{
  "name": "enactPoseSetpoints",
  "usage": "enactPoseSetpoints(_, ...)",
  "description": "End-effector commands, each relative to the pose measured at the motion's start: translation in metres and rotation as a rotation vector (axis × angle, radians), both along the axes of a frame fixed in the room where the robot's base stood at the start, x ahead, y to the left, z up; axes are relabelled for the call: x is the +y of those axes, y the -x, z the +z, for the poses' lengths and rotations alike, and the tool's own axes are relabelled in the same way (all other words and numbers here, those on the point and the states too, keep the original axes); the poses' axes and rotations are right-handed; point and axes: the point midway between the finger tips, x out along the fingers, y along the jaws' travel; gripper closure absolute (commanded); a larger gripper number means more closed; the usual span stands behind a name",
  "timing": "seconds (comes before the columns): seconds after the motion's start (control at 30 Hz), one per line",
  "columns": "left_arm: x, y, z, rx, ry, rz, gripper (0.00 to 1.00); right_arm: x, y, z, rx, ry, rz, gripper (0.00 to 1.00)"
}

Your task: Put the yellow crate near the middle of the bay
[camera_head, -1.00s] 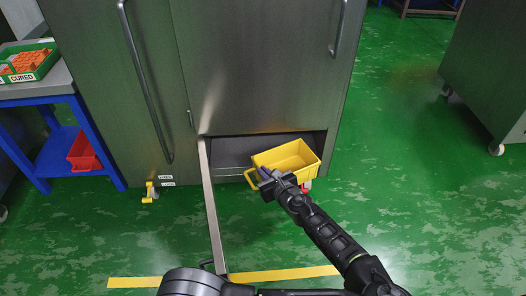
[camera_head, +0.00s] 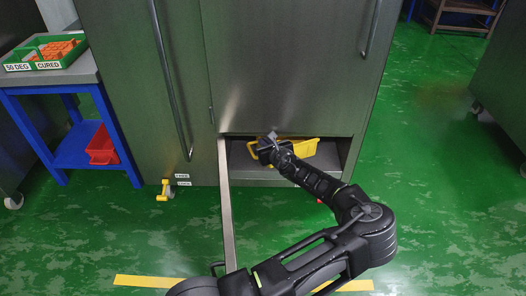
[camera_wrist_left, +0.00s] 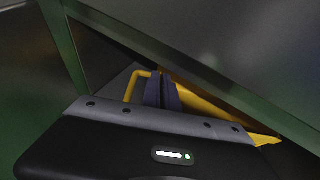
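The yellow crate (camera_head: 305,147) is inside the low bay (camera_head: 243,165) of the steel cabinet, right of the bay's middle. My gripper and arm hide much of it. In the left wrist view, the crate (camera_wrist_left: 215,112) shows its handle loop and part of a wall, with the bay's edge crossing in front. My left gripper (camera_head: 264,146) is at the crate's handle on its left side. In the left wrist view its fingers (camera_wrist_left: 161,90) are close together on the handle. Whether the crate rests on the bay floor is hidden. My right gripper is not in view.
An open flap or door (camera_head: 227,205) stands out from the bay's left side. A yellow line (camera_head: 150,281) crosses the floor.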

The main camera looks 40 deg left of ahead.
Motion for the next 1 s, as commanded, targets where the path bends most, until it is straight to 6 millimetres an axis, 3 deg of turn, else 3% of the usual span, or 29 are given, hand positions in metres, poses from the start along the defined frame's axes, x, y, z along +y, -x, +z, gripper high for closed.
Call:
enactPoseSetpoints(0.3,0.001,-0.001,0.001,-0.002,0.0,0.0,1.0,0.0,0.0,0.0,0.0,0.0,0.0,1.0)
enactPoseSetpoints(0.43,0.012,-0.006,0.0,-0.006,0.001,0.002,1.0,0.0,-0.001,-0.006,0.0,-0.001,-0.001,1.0)
enactPoseSetpoints(0.63,0.012,-0.006,-0.033,-0.003,0.0,0.001,1.0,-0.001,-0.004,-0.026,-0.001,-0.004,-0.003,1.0)
enactPoseSetpoints(1.0,0.012,-0.006,-0.034,-0.003,-0.001,0.001,1.0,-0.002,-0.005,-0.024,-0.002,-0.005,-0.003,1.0)
